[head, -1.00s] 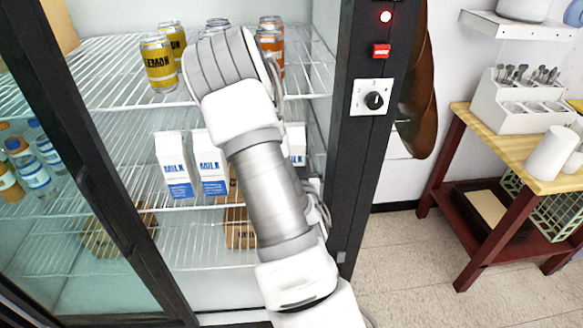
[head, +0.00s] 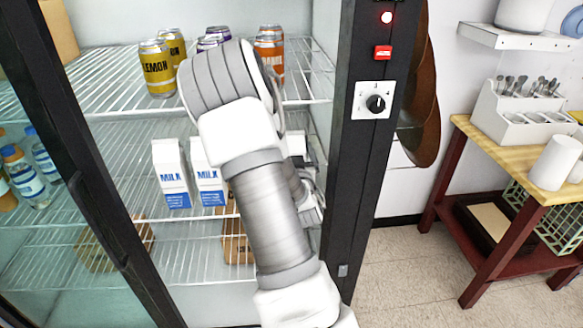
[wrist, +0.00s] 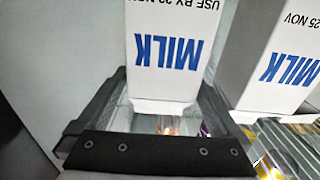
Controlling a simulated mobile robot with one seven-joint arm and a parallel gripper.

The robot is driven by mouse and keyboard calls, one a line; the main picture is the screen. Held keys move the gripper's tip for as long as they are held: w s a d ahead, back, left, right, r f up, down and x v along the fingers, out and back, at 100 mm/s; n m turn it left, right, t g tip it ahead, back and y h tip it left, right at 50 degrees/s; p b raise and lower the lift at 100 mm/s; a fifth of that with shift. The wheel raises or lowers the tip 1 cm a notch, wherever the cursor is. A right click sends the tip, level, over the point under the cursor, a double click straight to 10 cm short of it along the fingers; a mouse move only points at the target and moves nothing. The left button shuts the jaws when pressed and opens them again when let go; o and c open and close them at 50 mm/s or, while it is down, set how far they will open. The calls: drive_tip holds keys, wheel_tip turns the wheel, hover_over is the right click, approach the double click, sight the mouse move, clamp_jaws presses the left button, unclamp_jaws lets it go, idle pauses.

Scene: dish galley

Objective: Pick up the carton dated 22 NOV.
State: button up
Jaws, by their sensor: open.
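In the wrist view, where print appears upside down, a white milk carton (wrist: 163,60) stands between the fingers of my gripper (wrist: 166,90). Its date line is cut by the top edge and seems to read USE BY 22 NOV. The gripper is open, with a gap showing on each side of the carton. A second carton (wrist: 270,60), dated 25 NOV, stands to the right in that view, outside the fingers.
The cartons stand on the fridge's middle wire shelf (head: 130,180). Lemon cans (head: 158,70) and orange cans (head: 268,52) are on the shelf above. Bottles (head: 25,172) show through glass at left. The black fridge post (head: 350,180) stands close right of my arm.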

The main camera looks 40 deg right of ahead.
drive_tip(key=shift+p+x, duration=0.5)
drive_tip(key=shift+x, duration=1.65)
drive_tip(key=shift+a+f, duration=0.1)
drive_tip(key=shift+f, duration=0.1)
drive_tip(key=c, duration=1.6)
drive_tip(key=shift+w+r, duration=0.1)
drive_tip(key=shift+r, duration=0.05)
